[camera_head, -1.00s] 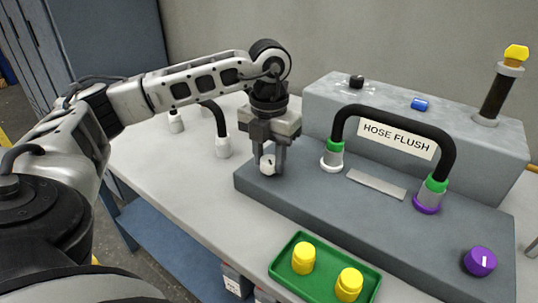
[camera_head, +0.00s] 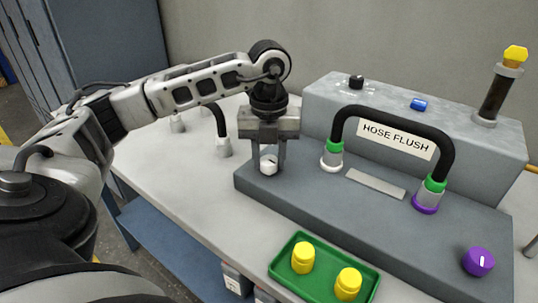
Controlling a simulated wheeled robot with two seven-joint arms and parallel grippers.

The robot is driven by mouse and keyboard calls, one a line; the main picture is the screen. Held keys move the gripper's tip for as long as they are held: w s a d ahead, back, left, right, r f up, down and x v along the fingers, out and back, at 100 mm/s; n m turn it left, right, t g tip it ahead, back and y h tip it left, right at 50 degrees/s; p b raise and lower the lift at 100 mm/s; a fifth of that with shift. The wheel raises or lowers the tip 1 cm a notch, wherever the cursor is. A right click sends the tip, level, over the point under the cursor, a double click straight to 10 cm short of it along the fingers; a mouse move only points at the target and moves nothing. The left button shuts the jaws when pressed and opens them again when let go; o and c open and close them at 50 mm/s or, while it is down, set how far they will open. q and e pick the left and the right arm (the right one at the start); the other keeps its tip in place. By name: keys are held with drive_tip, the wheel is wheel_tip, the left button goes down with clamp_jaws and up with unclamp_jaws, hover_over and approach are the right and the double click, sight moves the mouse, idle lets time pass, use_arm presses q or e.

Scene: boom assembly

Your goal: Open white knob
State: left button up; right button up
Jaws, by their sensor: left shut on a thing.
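The white knob (camera_head: 268,168) sits on the left end of the grey hose flush unit (camera_head: 330,205). My left gripper (camera_head: 268,163) points straight down over it, with its fingers on either side of the knob, shut on it. Part of the knob is hidden by the fingers. My right gripper is not in view.
A black hose (camera_head: 395,112) arches over the unit between green-collared fittings. A purple knob (camera_head: 479,262) is at the front right. A green tray (camera_head: 318,290) with two yellow caps stands in front. Another black hose (camera_head: 219,122) lies behind my left arm.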

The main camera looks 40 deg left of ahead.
sight(269, 160)
use_arm(q)
drive_tip(key=o, duration=1)
wheel_tip(269, 160, up, 16)
drive_tip(key=p, duration=0.4)
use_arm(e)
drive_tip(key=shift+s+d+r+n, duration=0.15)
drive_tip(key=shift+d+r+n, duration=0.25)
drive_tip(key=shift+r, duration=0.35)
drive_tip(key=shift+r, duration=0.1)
